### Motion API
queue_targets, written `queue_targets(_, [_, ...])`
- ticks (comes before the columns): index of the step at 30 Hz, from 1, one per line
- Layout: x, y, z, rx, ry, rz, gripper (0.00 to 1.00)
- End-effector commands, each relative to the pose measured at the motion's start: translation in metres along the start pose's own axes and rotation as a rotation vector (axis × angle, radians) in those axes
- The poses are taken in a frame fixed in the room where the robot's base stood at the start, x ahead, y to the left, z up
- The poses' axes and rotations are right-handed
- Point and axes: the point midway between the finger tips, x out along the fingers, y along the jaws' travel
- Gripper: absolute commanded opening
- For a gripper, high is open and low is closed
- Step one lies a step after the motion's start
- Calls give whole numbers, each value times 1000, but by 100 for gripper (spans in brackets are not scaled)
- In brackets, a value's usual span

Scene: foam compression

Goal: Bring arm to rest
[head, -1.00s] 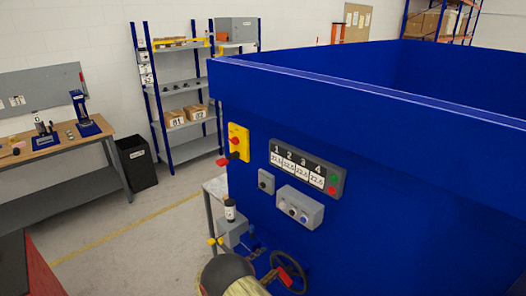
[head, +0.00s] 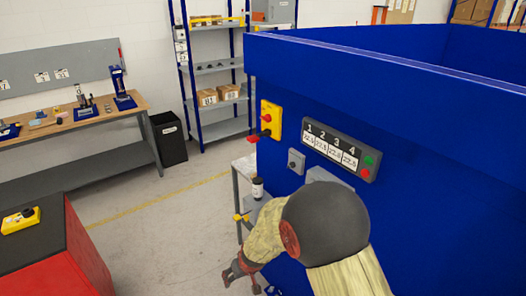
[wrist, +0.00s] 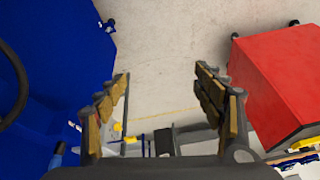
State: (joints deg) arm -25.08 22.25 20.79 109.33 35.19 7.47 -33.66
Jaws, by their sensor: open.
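My arm shows at the lower middle of the head view, bent in front of the blue machine (head: 430,190). Bare floor (wrist: 170,60) lies beyond the fingers. The blue machine fills the left of the wrist view (wrist: 60,60), and a red cabinet (wrist: 275,80) stands at the right.
The red cabinet (head: 75,262) with a yellow box (head: 20,221) on it is at lower left. A small grey table (head: 243,165) stands beside the machine. A workbench (head: 95,117), black bin (head: 169,140) and shelf (head: 215,68) stand behind. The floor between is free.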

Motion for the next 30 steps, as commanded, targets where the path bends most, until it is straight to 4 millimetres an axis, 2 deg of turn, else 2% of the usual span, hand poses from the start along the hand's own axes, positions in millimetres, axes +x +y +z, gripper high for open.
queue_targets(1, [-23,0,8,33,-24,-25,68])
queue_targets(6, [-99,6,53,135,-136,-65,68])
queue_targets(15, [-214,40,143,254,-248,2,68])
queue_targets(21, [-271,66,197,283,-230,87,68])
queue_targets(24, [-293,79,217,281,-183,131,68])
queue_targets(30, [-329,97,235,313,-16,203,68])
